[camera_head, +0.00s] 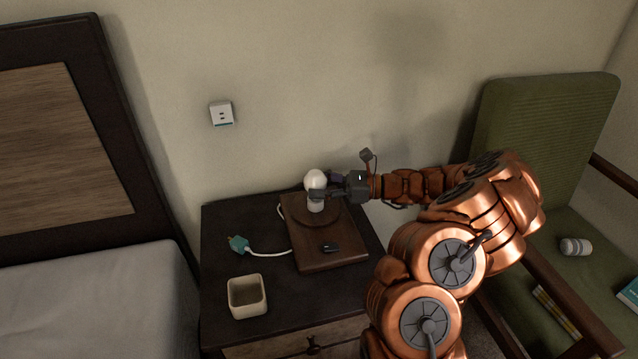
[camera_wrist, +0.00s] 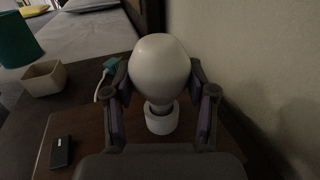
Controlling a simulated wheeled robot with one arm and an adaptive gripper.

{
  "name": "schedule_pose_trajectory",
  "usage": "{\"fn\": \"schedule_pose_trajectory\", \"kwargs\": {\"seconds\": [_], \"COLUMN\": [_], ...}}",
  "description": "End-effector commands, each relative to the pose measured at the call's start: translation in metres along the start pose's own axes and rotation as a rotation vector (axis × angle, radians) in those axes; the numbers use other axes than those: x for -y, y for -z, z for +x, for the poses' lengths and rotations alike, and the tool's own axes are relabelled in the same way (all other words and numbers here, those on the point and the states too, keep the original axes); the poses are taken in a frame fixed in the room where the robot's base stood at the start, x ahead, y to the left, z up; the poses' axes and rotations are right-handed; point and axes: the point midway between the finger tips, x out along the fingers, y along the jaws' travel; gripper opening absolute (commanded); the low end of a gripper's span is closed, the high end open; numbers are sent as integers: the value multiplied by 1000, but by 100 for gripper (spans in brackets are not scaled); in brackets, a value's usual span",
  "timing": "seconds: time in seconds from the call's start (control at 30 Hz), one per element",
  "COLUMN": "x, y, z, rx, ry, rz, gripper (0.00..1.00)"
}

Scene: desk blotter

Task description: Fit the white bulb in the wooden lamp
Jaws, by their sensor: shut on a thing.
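The wooden lamp (camera_head: 349,256) is a flat brown base on the nightstand, with a white socket (camera_head: 315,206) near its back; the socket also shows in the wrist view (camera_wrist: 162,121). The white bulb (camera_head: 316,179) is upright over the socket, round end up; in the wrist view the bulb (camera_wrist: 158,68) fills the middle. Its grey metal end (camera_wrist: 158,106) meets the socket ring, but I cannot tell whether it is seated. My gripper (camera_head: 318,193) reaches in from the right and is shut on the bulb, one finger on each side.
A beige square cup (camera_head: 247,296) and a teal plug (camera_head: 238,244) on a white cord lie left of the lamp. A small black object (camera_head: 330,247) lies on its base. The wall with an outlet (camera_head: 222,114) is behind. A green chair (camera_head: 545,130) stands right, a bed left.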

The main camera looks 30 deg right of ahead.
Motion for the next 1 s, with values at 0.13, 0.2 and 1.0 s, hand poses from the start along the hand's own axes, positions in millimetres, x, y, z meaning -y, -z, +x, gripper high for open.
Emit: {"fn": "schedule_pose_trajectory", "kwargs": {"seconds": [0.13, 0.2, 1.0], "x": [0, 0, 0], "y": [3, 5, 11], "z": [0, 0, 0], "rx": [0, 0, 0], "ry": [0, 0, 0], "rz": [0, 0, 0], "gripper": [28, 28, 85]}}
